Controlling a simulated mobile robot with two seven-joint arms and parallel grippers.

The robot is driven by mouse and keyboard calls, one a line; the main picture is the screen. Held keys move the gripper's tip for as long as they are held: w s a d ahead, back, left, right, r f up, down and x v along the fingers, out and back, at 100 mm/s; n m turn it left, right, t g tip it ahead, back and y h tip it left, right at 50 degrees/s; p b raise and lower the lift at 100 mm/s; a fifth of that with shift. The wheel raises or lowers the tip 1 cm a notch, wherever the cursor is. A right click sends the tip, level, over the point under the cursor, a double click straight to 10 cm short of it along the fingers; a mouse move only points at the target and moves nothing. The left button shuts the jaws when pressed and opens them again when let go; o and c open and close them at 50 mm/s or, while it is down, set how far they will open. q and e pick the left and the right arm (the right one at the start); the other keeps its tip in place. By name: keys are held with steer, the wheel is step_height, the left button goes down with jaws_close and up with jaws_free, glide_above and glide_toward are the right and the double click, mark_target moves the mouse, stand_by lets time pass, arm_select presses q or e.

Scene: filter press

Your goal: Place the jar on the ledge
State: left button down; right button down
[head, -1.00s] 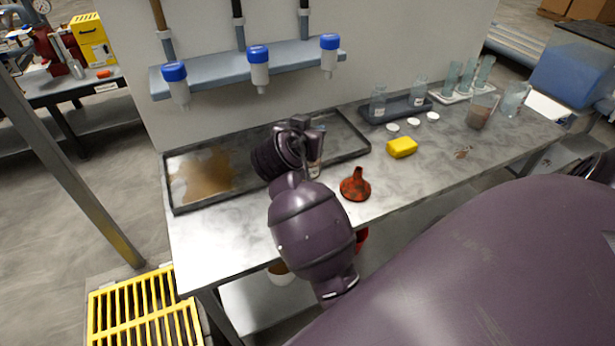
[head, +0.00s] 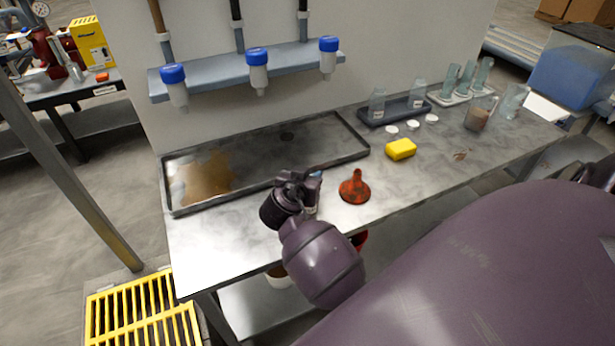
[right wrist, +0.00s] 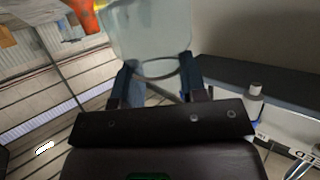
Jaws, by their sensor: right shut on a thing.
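My right gripper (head: 312,192) is over the front part of the steel bench, left of the orange-red funnel. In the right wrist view its two fingers (right wrist: 157,80) are shut on a translucent, pale glassy jar (right wrist: 150,32). In the head view the jar is mostly hidden by the gripper. A blue-grey ledge (head: 215,79) runs along the wall behind the bench, with several blue-capped bottles mounted on it; my gripper is well in front of and below it. My left gripper is not in view.
A black-rimmed tray (head: 355,156) with a brown stain lies behind the gripper. The bench front left is bare.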

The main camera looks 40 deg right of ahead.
steer(key=shift+f, duration=0.2)
steer(key=c, duration=0.7)
jaws_free()
steer(key=shift+r, duration=0.1)
